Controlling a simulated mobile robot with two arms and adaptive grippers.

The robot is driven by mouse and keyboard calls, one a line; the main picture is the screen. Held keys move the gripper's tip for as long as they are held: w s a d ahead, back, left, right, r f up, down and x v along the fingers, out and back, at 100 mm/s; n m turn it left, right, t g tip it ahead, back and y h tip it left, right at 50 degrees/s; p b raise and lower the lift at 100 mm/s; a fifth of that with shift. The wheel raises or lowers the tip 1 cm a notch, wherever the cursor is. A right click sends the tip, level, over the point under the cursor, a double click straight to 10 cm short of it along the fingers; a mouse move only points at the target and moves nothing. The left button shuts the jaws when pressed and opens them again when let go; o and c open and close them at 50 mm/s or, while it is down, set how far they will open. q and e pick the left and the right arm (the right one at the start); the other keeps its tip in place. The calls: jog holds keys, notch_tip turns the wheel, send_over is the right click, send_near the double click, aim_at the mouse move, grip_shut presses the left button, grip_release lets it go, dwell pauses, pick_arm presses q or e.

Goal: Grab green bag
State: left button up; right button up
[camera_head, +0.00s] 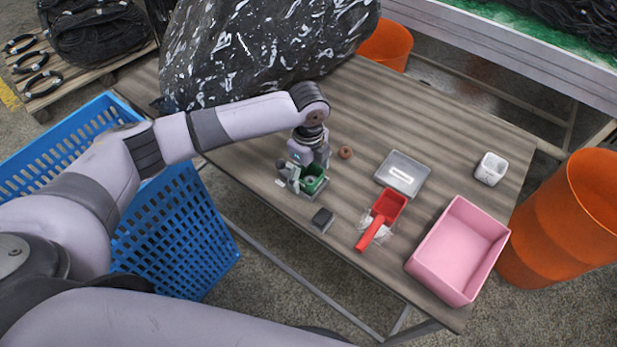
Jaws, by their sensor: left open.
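A small green object (314,181), which looks like the green bag, sits on the brown table at its near left part. My left gripper (300,183) is directly over it and partly hides it. The gripper points down with its fingers open, close around or beside the green object; I cannot tell whether they touch it. My right gripper is not in view.
On the table (440,140) are a black block (322,218), a brown ring (345,153), a red scoop (385,210), a grey tray (403,172), a white cup (491,168) and a pink bin (460,245). A large black bag (260,50) fills the back left. A blue crate (185,240) and orange barrel (570,220) flank the table.

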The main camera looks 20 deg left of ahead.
pick_arm(q)
jog(key=c, duration=1.2)
jog(key=shift+o, duration=0.2)
jog(key=shift+r, duration=0.1)
